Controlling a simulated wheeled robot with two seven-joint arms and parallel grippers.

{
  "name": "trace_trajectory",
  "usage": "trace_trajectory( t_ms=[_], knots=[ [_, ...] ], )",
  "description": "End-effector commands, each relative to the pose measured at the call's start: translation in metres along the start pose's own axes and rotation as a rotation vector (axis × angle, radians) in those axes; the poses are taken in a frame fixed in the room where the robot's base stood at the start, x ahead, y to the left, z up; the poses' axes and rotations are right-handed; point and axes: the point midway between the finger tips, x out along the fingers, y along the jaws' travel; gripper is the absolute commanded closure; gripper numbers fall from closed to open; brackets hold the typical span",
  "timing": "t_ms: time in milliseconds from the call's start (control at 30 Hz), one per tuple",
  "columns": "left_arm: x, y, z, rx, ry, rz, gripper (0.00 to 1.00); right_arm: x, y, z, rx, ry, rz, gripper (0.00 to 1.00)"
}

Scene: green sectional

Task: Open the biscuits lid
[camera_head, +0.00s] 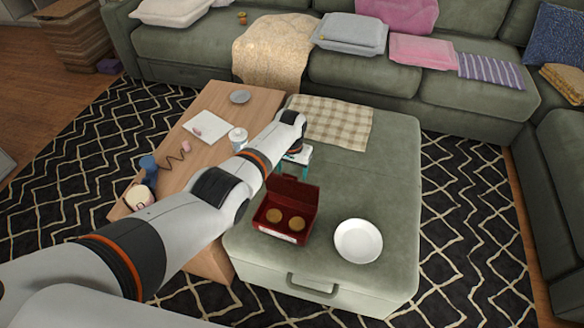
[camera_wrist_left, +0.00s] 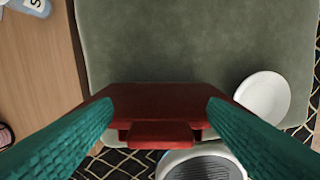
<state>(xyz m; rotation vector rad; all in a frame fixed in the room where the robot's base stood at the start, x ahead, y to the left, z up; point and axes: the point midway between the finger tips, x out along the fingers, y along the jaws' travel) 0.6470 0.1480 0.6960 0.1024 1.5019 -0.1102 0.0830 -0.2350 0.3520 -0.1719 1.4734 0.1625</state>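The red biscuit box (camera_head: 283,227) sits on the green ottoman with its lid (camera_head: 292,192) raised at the back. Two round biscuits (camera_head: 297,223) show inside. My left gripper (camera_head: 293,166) is just behind the raised lid, with its teal fingers apart. In the left wrist view, the red lid (camera_wrist_left: 160,103) lies between and beyond the spread fingertips (camera_wrist_left: 160,108) and hides the biscuits. I cannot tell whether a finger touches the lid. My right gripper is in neither view.
A white plate (camera_head: 358,241) lies right of the box on the ottoman (camera_head: 385,185). A checked cloth (camera_head: 335,120) covers its back left. The wooden table (camera_head: 215,103) at left holds a jar (camera_head: 238,138), a notepad and other small items. The ottoman's right side is clear.

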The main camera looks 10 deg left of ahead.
Motion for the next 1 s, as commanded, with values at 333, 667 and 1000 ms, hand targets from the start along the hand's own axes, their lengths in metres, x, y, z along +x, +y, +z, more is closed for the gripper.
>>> trace_trajectory(
  t_ms=[333,667,1000],
  knots=[
    [-0.008,0.000,0.001,0.000,-0.001,0.000,0.33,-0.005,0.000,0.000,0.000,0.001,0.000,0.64],
    [-0.071,0.000,0.001,0.001,-0.003,0.000,0.33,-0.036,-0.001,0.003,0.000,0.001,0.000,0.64],
    [-0.116,0.000,0.001,0.000,0.000,0.000,0.33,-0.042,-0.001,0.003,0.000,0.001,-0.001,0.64]
  ],
)
